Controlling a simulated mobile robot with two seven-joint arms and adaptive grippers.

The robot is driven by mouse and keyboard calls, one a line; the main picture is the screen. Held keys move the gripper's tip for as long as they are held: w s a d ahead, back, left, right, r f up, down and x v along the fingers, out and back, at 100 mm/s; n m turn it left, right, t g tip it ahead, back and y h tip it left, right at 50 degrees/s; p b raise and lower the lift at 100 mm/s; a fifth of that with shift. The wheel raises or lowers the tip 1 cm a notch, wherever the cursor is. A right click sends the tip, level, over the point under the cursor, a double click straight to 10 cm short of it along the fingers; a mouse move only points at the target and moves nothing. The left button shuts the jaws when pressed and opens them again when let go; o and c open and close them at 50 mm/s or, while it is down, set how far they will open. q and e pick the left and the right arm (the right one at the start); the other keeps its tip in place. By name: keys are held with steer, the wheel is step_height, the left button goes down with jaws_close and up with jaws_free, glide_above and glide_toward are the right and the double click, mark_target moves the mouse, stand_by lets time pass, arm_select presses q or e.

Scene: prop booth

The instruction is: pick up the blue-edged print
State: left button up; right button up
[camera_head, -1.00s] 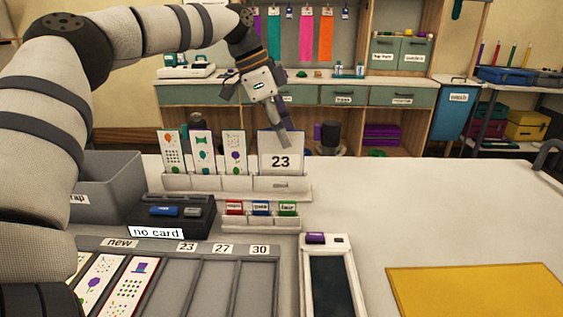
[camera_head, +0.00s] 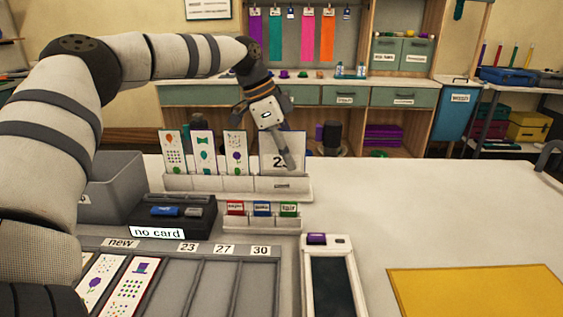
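Several narrow prints stand in the white rack: one with a red balloon (camera_head: 172,152), one with a green bow tie (camera_head: 203,152), one with a purple balloon (camera_head: 237,152). Flat in the tray's "new" section lie a purple-balloon print (camera_head: 97,281) and a dark-red-edged hat print (camera_head: 133,285); my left arm partly covers that section. I cannot tell for sure which print is blue-edged. My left gripper (camera_head: 285,158) points down in front of the "23" card (camera_head: 270,145), partly hiding its number. It holds no visible print; its finger opening is unclear. My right gripper is out of view.
The white rack (camera_head: 290,194) stands behind a small holder of coloured cards (camera_head: 262,222). A grey bin (camera_head: 112,195) and a black "no card" box (camera_head: 165,217) are at left. A dark-screened device (camera_head: 333,285) and yellow mat (camera_head: 480,290) lie right. The table's right middle is clear.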

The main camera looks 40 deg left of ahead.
arm_select(q)
jaws_close()
stand_by(0.3)
step_height(320, 180, up, 18)
steer(key=shift+r, duration=0.2)
stand_by(0.3)
